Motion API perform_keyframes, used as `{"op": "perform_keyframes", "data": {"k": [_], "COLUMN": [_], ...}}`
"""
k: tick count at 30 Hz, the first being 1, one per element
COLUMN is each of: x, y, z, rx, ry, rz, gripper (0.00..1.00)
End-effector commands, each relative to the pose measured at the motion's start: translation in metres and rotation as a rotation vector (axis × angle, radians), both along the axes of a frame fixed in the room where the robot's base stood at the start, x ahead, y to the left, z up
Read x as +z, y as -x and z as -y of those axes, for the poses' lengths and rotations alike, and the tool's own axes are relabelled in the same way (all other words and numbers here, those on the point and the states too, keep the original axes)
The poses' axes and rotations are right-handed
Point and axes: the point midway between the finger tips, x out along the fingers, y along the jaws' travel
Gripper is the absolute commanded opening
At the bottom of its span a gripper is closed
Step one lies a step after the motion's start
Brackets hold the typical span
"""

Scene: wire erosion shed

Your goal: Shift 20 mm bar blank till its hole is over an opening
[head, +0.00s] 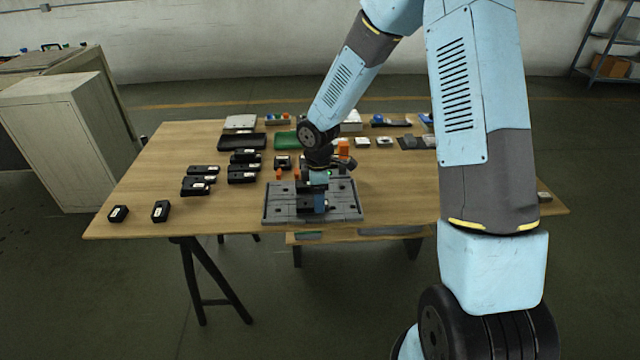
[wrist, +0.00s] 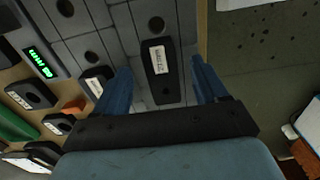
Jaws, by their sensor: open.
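A black bar blank with a white label (wrist: 161,84) lies on the grey slotted plate (wrist: 183,22) in the wrist view. Its label is too small to read surely. A dark round spot shows on its near end. My gripper (wrist: 162,66) is open, with one blue finger on each side of this blank and a gap to each. A round opening (wrist: 156,25) in the plate shows just past the blank's far end. In the head view my gripper (head: 318,202) is low over the plate (head: 278,206) and hides much of the blank.
A second labelled black blank (wrist: 97,82) lies left of the left finger. A green-lit display (wrist: 40,62) stands at the plate's edge. Several black blocks (head: 243,176) lie left on the wooden table (head: 150,185). A green tray (head: 285,139) lies behind.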

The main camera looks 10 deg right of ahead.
Motion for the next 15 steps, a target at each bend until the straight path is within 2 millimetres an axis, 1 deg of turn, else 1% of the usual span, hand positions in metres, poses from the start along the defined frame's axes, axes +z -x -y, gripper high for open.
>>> {"op": "perform_keyframes", "data": {"k": [1,3,6,15], "x": [-0.006,-0.011,-0.016,-0.018], "y": [0.001,0.001,0.0,0.0], "z": [-0.001,0.0,0.0,0.0], "rx": [0.001,0.001,0.001,0.0], "ry": [0.0,0.0,0.0,0.0], "rz": [-0.002,-0.002,-0.001,0.0], "gripper": [0.72,0.72,0.72,0.72]}}
